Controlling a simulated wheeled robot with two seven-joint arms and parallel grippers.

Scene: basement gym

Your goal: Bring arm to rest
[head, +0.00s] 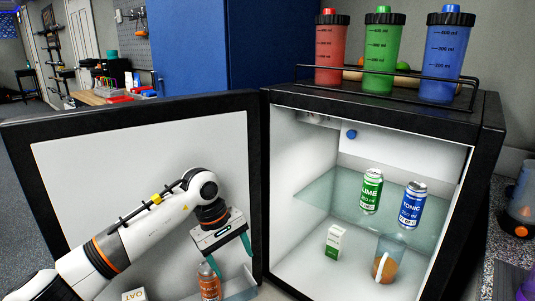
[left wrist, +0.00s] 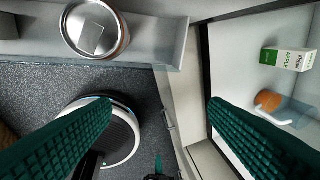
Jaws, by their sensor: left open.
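My left gripper (head: 228,258) is open and empty, its two green fingers pointing down in front of the inner side of the open fridge door (head: 90,150). An orange-brown container (head: 208,283) stands on the door's low shelf, close to the left finger in the picture. In the left wrist view, the fingers of my left gripper (left wrist: 160,108) are spread wide with nothing between them. A round metal top (left wrist: 95,28) shows beyond them on a pale shelf. My right gripper is in neither view.
The fridge (head: 385,105) stands open. A lime can (head: 371,190) and tonic can (head: 411,205) stand on its glass shelf; a carton (head: 334,241) and a clear jug (head: 386,262) stand below. Red (head: 331,50), green (head: 383,52) and blue (head: 446,62) bottles stand on top.

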